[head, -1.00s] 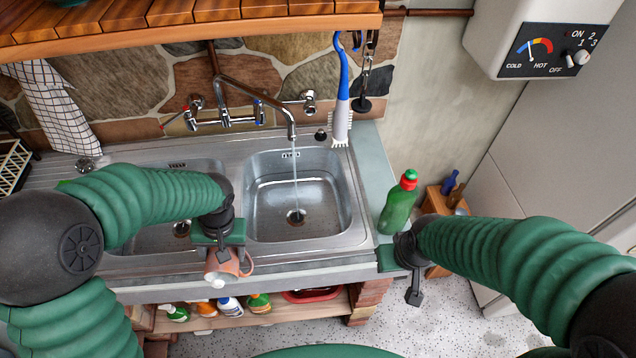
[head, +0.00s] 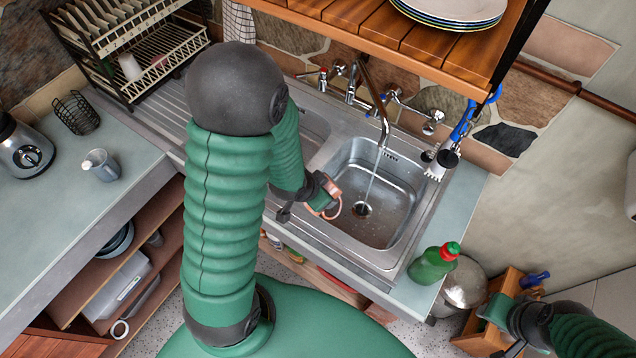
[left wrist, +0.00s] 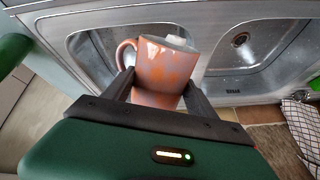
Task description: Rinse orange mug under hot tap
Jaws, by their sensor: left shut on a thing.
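My left gripper (head: 318,196) is shut on the orange mug (head: 332,205), at the near-left edge of the right sink basin (head: 408,236). In the left wrist view the mug (left wrist: 165,68) sits between both fingers, its handle to the left, with something whitish at its mouth. Water runs from the tap spout (head: 383,130) into the right basin, apart from the mug. My right gripper (head: 512,345) is low at the bottom right, partly cut off; its fingers do not show clearly.
A wooden shelf (head: 390,45) with plates overhangs the taps. A dish rack (head: 125,50), grey mug (head: 101,165) and kettle (head: 25,148) are at left. A brush (head: 443,160) hangs beside the basin.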

